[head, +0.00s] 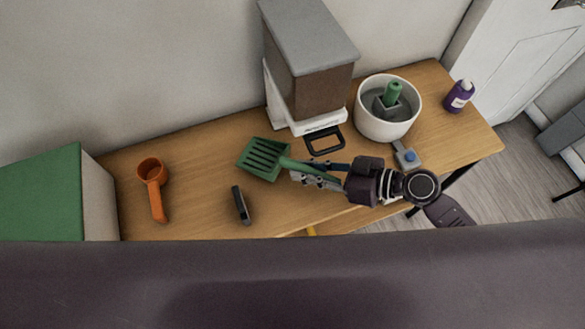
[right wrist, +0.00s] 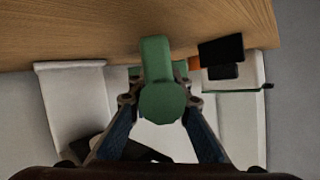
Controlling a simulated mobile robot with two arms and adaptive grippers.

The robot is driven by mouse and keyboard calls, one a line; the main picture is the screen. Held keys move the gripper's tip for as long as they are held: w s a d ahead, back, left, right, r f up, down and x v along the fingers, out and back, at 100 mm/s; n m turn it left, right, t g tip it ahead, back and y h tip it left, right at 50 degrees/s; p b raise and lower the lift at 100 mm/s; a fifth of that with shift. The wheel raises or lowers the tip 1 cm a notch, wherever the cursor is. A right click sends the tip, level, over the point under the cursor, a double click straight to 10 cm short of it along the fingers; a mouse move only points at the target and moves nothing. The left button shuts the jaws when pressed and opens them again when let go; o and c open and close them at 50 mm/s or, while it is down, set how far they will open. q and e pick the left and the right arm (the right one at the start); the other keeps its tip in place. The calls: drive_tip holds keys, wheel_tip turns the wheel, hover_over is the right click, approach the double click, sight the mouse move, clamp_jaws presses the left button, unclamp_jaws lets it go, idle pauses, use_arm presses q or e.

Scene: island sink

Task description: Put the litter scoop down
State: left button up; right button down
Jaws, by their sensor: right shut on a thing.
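The green litter scoop (head: 264,158) has a slotted head and shows in the head view above the middle of the wooden table (head: 190,190). My right gripper (head: 318,172) is shut on the scoop's handle. In the right wrist view the green handle (right wrist: 160,95) sits between the two fingers of my right gripper (right wrist: 160,108). The scoop's head points left in the head view. I cannot tell whether it touches the table top. My left gripper is not in view.
An orange scoop (head: 154,188) and a dark handled object (head: 240,205) lie on the table to the left. A brown dispenser with a grey lid (head: 310,70), a white bowl (head: 388,122) and a purple bottle (head: 459,96) stand behind and to the right.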

drive_tip(key=s+d+b, duration=0.1)
drive_tip(key=d, duration=0.3)
drive_tip(key=s+d+b, duration=0.1)
drive_tip(key=s+d, duration=0.1)
drive_tip(key=d, duration=0.2)
drive_tip(key=s+d+b, duration=0.1)
drive_tip(key=s+d, duration=0.1)
drive_tip(key=d, duration=0.2)
drive_tip(key=shift+s+d+b, duration=0.1)
drive_tip(key=shift+s+b, duration=0.1)
drive_tip(key=shift+b, duration=0.2)
drive_tip(key=shift+s+d, duration=0.25)
drive_tip(key=shift+d, duration=0.35)
